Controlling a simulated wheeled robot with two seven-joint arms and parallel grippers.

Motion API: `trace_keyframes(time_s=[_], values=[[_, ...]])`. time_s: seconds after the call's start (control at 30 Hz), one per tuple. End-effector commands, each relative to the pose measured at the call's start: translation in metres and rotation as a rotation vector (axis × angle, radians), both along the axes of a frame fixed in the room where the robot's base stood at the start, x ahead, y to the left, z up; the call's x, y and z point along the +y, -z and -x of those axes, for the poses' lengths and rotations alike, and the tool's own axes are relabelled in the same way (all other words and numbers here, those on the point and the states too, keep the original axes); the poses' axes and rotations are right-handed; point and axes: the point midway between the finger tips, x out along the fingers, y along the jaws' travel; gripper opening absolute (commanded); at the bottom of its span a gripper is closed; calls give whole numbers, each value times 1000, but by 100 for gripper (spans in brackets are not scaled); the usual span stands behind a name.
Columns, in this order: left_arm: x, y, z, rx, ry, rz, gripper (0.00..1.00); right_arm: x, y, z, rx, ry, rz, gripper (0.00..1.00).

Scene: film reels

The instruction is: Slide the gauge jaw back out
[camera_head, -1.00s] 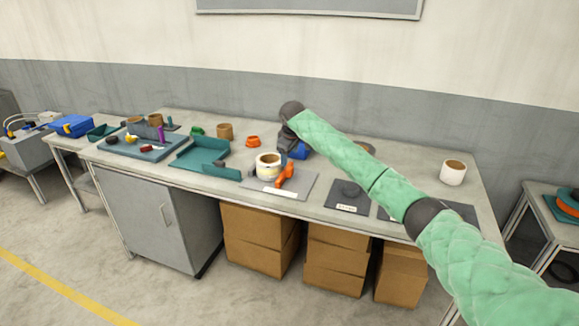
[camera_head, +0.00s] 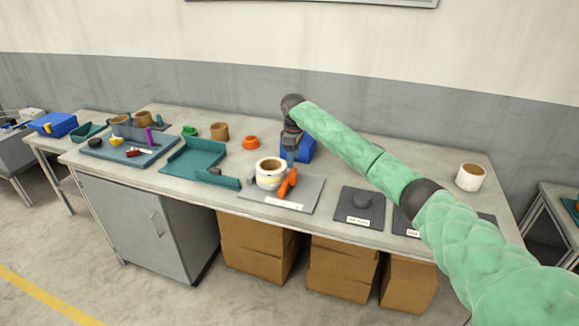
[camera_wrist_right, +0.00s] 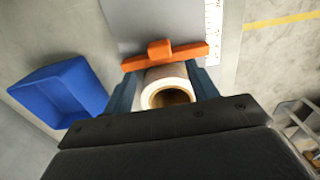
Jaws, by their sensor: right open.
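The gauge is a grey plate (camera_head: 311,196) with a white scale strip along its front edge. Its orange jaw (camera_head: 288,183) stands beside a white roll with a tan core (camera_head: 270,172). In the right wrist view the orange jaw (camera_wrist_right: 185,56) lies across the plate, just beyond the roll (camera_wrist_right: 160,74); whether they touch is unclear. My right gripper (camera_head: 290,158) is behind the roll, above the bench, overlapping the blue bin in the picture. Its fingers (camera_wrist_right: 163,82) are apart, with the roll showing between them; I see no grip on it. My left gripper is not in view.
A blue bin (camera_wrist_right: 62,92) is beside the gripper. An orange ring (camera_head: 251,142) and a brown roll (camera_head: 220,131) stand behind. A white roll (camera_head: 471,177) stands far right.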

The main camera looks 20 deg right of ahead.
Motion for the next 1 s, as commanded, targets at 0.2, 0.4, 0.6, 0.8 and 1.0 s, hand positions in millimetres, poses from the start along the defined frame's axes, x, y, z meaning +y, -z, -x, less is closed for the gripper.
trace_keyframes(time_s=[0.2, 0.4, 0.6, 0.8, 1.0], values=[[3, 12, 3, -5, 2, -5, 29, 0, 14, 1, 3, 0, 1, 58], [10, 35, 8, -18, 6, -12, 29, 0, 42, 1, 2, 0, 0, 58], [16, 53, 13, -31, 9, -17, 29, 0, 67, 1, 3, -1, 1, 58], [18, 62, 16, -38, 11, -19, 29, 0, 77, 1, 0, -1, 0, 58], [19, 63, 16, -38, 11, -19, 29, 0, 79, 1, 0, -1, 0, 58]])
